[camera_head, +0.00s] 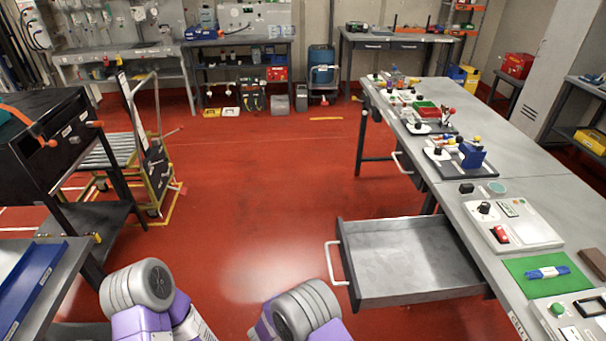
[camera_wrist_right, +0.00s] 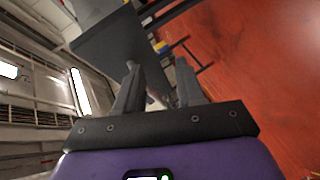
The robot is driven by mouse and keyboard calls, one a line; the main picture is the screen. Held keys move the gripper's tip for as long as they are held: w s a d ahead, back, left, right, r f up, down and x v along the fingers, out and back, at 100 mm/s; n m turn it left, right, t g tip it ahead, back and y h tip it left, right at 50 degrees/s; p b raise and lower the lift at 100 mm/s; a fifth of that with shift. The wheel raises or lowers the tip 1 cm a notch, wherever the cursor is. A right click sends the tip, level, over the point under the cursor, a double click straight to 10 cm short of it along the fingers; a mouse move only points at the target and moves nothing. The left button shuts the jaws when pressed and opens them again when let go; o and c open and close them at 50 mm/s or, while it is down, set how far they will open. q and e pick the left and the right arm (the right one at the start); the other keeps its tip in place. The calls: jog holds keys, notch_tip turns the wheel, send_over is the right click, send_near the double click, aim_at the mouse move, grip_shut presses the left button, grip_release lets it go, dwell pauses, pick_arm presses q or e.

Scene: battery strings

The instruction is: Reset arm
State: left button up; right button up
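My right gripper (camera_wrist_right: 156,66) shows in the right wrist view. Its two dark fingers stand apart with a clear gap, and nothing is held between them. Beyond the fingers are a dark flat surface, the red floor and pale wall structures. In the head view only purple and grey parts of my two arms show at the bottom edge. Neither gripper is visible there. My left gripper is out of sight, so its state is hidden.
An open, empty drawer (camera_head: 400,262) juts out from the long grey workbench (camera_head: 455,200) at right. A black cabinet (camera_head: 45,150) and a yellow-framed trolley (camera_head: 150,160) stand at left. A blue tray (camera_head: 30,290) lies lower left. The red floor (camera_head: 270,190) between is clear.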

jog(key=s+d+f+m+g+y, duration=0.25)
jog(key=d+f+y, duration=0.25)
jog(key=f+y, duration=0.3)
jog(key=s+a+f+m+g+y, duration=0.1)
jog(key=s+m+g+y, duration=0.3)
jog(key=s, duration=1.5)
jog(key=g+y, duration=0.2)
jog(key=y, duration=0.1)
jog(key=shift+s, duration=0.35)
